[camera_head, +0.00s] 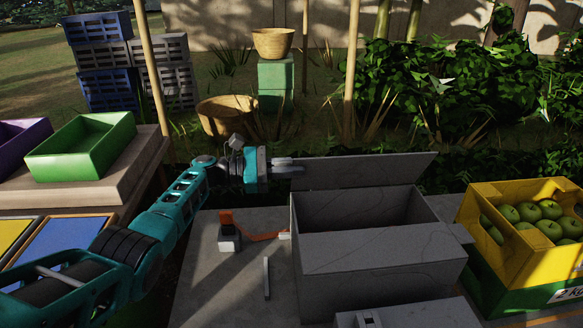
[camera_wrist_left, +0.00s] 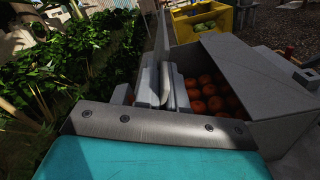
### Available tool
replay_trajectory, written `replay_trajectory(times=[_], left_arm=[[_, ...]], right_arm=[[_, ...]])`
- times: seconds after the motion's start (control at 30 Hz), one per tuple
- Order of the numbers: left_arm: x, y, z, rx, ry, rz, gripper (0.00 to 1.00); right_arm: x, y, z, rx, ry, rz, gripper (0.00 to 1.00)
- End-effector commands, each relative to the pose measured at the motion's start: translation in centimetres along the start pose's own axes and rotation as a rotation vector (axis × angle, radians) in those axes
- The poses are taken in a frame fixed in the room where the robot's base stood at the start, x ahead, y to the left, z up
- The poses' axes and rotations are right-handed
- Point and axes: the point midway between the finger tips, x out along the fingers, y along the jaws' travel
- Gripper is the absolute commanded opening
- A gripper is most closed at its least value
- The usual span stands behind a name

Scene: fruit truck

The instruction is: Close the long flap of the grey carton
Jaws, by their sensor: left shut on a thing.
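The grey carton (camera_head: 380,258) stands on the grey table, its top partly open. Its long far flap (camera_head: 365,171) stands up along the back edge. My left gripper (camera_head: 290,167) is at the left end of this flap, shut on it. In the left wrist view the fingers (camera_wrist_left: 164,86) close around the flap (camera_wrist_left: 162,38), which runs away from them. The carton (camera_wrist_left: 262,82) lies to the right there, with orange-red fruit (camera_wrist_left: 206,93) inside. A small flap (camera_head: 454,233) sticks out at the carton's right end. My right gripper is not in view.
A yellow crate of green apples (camera_head: 540,222) stands close right of the carton. A green crate (camera_head: 84,147) is at the far left. Bushes stand behind.

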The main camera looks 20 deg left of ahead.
Motion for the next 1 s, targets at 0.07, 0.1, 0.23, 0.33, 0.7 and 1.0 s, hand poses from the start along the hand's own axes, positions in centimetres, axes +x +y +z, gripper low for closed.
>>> replay_trajectory(times=[0.07,0.1,0.23,0.33,0.7,1.0], left_arm=[[-0.04,0.00,-0.02,0.000,0.001,0.000,0.00],[-0.04,0.00,-0.02,0.000,0.001,0.000,0.00],[-0.05,0.00,-0.02,0.000,0.001,0.000,0.00],[-0.05,0.00,-0.02,0.000,0.001,0.000,0.00],[-0.06,0.00,-0.03,0.000,0.001,0.000,0.00],[-0.01,-0.78,0.00,0.063,-0.001,0.000,0.00]], right_arm=[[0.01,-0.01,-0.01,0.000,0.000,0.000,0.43],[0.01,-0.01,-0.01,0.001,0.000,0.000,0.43],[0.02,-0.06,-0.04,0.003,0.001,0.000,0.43],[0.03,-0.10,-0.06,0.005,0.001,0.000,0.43],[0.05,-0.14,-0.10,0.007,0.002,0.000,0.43],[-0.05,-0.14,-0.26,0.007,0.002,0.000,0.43]])
